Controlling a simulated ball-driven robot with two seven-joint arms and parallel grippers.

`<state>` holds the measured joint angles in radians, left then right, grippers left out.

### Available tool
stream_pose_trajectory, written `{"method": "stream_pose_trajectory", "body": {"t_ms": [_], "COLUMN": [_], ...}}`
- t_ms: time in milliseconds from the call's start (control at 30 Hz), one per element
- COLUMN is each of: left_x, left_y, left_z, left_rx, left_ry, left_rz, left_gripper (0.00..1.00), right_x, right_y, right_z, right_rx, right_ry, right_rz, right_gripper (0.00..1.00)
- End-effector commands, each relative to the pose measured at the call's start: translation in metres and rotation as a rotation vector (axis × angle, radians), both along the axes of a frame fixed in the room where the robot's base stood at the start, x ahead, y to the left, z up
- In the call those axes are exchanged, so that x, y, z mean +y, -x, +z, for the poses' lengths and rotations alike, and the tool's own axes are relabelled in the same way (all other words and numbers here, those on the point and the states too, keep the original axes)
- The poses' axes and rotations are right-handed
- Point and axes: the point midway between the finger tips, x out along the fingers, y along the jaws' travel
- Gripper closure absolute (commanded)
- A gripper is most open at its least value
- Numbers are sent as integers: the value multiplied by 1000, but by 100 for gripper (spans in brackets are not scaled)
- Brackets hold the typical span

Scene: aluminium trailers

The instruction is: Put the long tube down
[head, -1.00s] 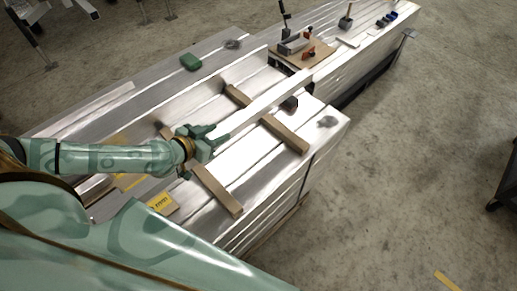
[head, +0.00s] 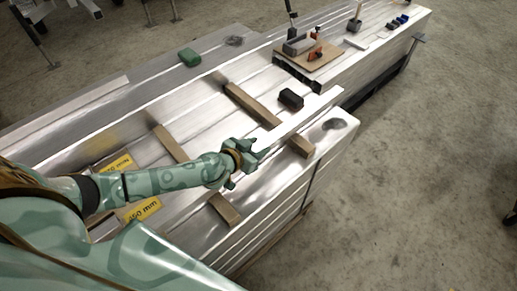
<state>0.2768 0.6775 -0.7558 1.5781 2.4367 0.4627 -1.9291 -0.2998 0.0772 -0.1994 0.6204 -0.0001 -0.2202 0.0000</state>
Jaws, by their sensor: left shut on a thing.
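The long tube (head: 305,116) is a bright, straight aluminium bar. It runs from my left gripper (head: 250,156) up and right to near the far right corner of the metal stack. My left gripper is shut on its near end. The tube passes over a wooden batten (head: 256,106) near that batten's right end; I cannot tell whether it touches the wood. A second batten (head: 226,209) lies nearer, partly hidden behind my left arm. My right gripper is not in view.
On the stack (head: 190,90) are a dark block (head: 290,98), a green block (head: 189,57) and a yellow 450 mm label (head: 142,209). A board with clamps (head: 315,55) lies at the back right.

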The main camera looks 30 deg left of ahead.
Motion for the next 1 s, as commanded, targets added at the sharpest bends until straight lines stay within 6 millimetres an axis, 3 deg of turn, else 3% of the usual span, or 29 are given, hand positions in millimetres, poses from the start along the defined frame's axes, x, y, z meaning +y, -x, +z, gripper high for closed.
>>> {"method": "stream_pose_trajectory", "body": {"t_ms": [867,900,967,1000], "left_x": [0,0,0,0], "left_y": [-2,-1,-1,-1], "left_z": [-11,-13,-13,-13], "left_rx": [-9,-4,-4,-4], "left_ry": [1,1,0,0], "left_rz": [-1,0,-1,-1], "left_gripper": [100,57,40,38], "right_x": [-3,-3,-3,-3], "right_y": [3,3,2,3], "right_z": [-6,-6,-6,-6], "right_rx": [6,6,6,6], "right_ry": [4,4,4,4], "right_rz": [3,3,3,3], "right_gripper": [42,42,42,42]}}
